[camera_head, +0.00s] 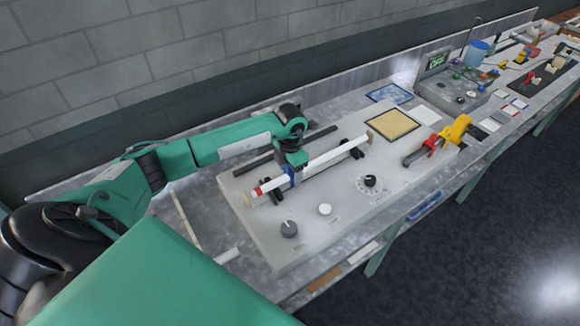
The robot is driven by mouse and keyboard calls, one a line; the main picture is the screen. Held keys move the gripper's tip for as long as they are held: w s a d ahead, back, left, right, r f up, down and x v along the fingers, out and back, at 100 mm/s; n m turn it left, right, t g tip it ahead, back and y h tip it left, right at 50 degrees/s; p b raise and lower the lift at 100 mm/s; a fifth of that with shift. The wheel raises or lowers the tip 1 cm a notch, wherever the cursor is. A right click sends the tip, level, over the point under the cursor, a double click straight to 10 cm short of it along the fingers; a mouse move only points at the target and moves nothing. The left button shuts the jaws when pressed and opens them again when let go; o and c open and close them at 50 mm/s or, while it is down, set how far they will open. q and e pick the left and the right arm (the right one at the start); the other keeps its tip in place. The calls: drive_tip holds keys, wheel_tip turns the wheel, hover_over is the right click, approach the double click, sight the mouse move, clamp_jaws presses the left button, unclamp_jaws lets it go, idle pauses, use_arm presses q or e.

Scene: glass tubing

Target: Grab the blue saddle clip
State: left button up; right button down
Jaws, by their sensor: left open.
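The blue saddle clip (289,176) sits at a long white glass tube (325,157), near the tube's left part. It is small and partly hidden by my gripper. The tube lies slantwise on black supports above a pale grey panel. It has a red band at its lower left end. My left gripper (290,167) points down right at the clip, with its jaws open. I cannot tell whether its fingers touch the clip. My right gripper is not in view.
A dark rail (310,139) lies behind the tube. Knobs (289,229) and a dial (370,181) stand in front. A tan square pad (392,125) and a yellow-and-red tool (440,142) lie to the right. The wall (160,65) rises behind the bench.

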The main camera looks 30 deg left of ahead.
use_arm(q)
drive_tip(key=shift+f, duration=0.55)
drive_tip(key=c, duration=1)
drive_tip(key=shift+c, duration=0.2)
drive_tip(key=shift+r, duration=0.15)
